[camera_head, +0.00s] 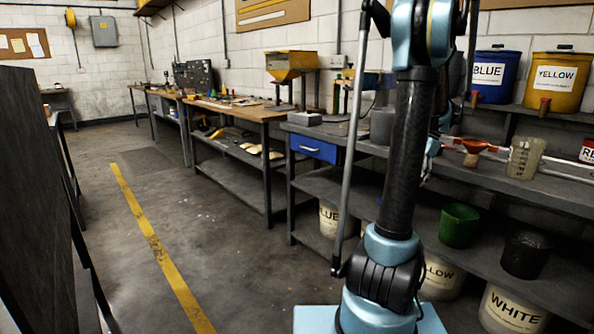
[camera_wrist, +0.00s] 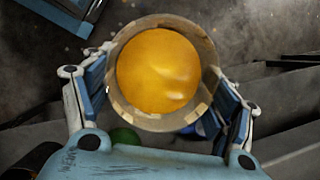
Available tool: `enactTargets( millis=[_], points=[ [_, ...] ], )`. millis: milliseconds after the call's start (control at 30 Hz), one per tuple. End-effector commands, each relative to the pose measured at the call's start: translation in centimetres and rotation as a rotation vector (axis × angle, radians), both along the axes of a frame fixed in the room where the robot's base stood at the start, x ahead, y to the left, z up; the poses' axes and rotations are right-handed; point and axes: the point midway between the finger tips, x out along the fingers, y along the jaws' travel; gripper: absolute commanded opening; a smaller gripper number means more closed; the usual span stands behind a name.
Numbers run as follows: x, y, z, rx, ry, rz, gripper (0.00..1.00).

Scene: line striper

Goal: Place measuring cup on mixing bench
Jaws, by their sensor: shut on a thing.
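In the wrist view my gripper (camera_wrist: 160,88) is shut around a round, tan-walled cup (camera_wrist: 125,108), probably the measuring cup. Its blue pads press on both sides. The cup is seen from above with yellow paint (camera_wrist: 158,72) inside. In the head view the held cup is hidden behind my arm, and only blue bits of my wrist or gripper show past it. A translucent cup with markings (camera_head: 525,158) stands on the grey bench (camera_head: 565,199) at the right. I cannot tell which bench is the mixing bench.
Blue (camera_head: 497,76) and yellow (camera_head: 556,82) paint drums stand on a raised shelf. A green bucket (camera_head: 459,226) and black bucket (camera_head: 523,255) sit on the lower shelf. Floor left of my base is clear.

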Motion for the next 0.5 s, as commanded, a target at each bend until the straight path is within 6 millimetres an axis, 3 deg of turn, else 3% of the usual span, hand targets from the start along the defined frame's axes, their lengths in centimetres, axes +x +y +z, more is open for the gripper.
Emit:
enactTargets(
  millis=[500],
  points=[
    [5.7, 9.1, -11.2, 0.0, 0.002, 0.493, 0.11]
  ],
)
